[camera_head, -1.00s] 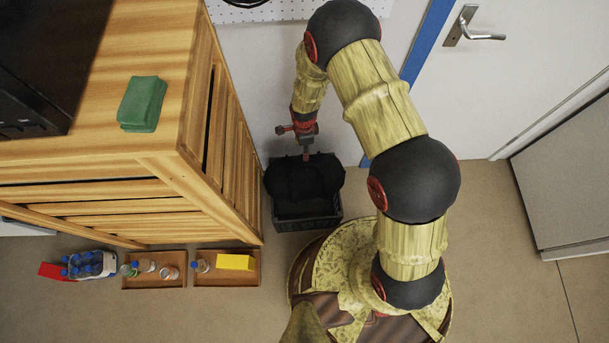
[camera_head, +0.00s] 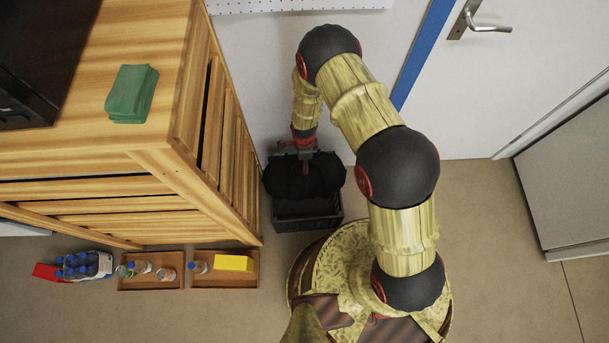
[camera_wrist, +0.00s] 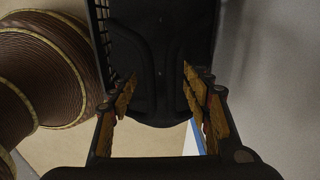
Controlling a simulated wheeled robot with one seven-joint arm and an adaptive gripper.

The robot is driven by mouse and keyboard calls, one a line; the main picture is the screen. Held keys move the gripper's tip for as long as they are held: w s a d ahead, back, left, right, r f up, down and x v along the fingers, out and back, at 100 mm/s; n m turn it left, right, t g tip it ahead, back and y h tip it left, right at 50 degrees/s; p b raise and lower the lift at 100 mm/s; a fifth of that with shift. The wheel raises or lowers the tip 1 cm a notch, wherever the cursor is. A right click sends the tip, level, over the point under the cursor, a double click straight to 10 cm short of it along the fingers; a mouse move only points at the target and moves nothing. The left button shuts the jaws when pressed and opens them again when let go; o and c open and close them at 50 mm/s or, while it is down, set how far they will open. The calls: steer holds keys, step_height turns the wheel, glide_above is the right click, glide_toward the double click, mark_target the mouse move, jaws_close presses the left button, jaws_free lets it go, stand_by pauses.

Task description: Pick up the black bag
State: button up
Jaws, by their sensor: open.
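The black bag (camera_head: 322,178) lies on top of a dark crate (camera_head: 307,222) on the floor, between the wooden cabinet and my base. My gripper (camera_head: 306,166) points down at the top of the bag in the head view. In the wrist view my gripper (camera_wrist: 158,102) is open, its two fingers apart, with the bag (camera_wrist: 155,62) showing between and beyond them. I cannot tell whether the fingers touch the bag. The crate wall (camera_wrist: 100,30) shows at the left of the bag there.
A wooden slatted cabinet (camera_head: 165,170) with a green cloth (camera_head: 131,94) on top stands close left of the crate. Trays (camera_head: 225,282) with bottles and a yellow box stand on the floor. The wall is just behind; a door (camera_head: 520,90) is at right.

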steer(key=shift+r, duration=0.1)
steer(key=shift+c, duration=0.2)
steer(key=c, duration=1.1)
steer(key=shift+w, duration=0.1)
jaws_close()
